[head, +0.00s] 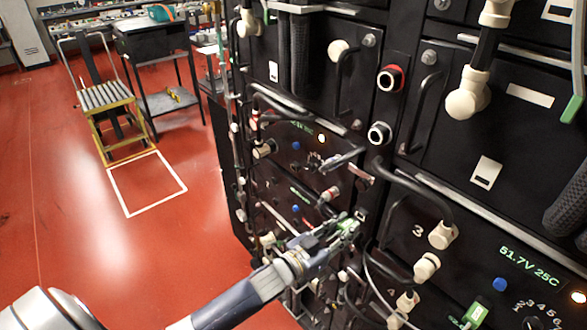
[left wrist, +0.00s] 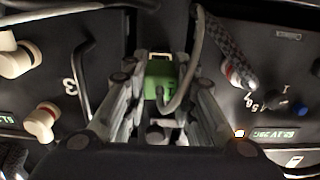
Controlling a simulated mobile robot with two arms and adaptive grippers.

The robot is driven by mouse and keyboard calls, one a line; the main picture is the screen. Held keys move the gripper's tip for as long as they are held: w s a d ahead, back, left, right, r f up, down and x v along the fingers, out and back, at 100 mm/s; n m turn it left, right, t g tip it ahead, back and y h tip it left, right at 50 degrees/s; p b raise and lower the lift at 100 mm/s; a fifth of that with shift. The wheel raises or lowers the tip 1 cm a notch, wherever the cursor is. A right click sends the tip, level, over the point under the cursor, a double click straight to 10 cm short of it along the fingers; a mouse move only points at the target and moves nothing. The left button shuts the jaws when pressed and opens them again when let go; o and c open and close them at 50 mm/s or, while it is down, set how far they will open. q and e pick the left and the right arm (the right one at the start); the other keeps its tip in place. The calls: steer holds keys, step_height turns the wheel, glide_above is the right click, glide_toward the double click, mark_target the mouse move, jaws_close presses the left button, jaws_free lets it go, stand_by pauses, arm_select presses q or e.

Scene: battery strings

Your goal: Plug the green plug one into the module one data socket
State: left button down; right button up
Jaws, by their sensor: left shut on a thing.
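The green plug (head: 348,225) is between the fingers of my left gripper (head: 342,232), close to the black module fronts. In the left wrist view the plug (left wrist: 160,78) sits between the two fingers, with a grey cable curving from it. A small pale-framed socket (head: 361,213) shows just beyond the plug in the head view. A pale frame (left wrist: 159,53) also shows right ahead of the plug in the left wrist view. I cannot tell whether plug and frame touch. No "module one" label is readable. My right gripper is not in view.
Black handles (head: 425,190), cream connectors (head: 443,235) and loose cables stick out around the gripper. Another green plug (head: 475,314) is at the lower right. A trolley (head: 103,110) and a dark workbench (head: 155,50) stand behind. Red floor at left is open.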

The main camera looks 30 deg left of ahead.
arm_select(q)
steer(key=shift+s, duration=0.1)
steer(key=shift+p+v, duration=0.95)
steer(key=shift+v, duration=1.45)
steer(key=shift+a, duration=0.1)
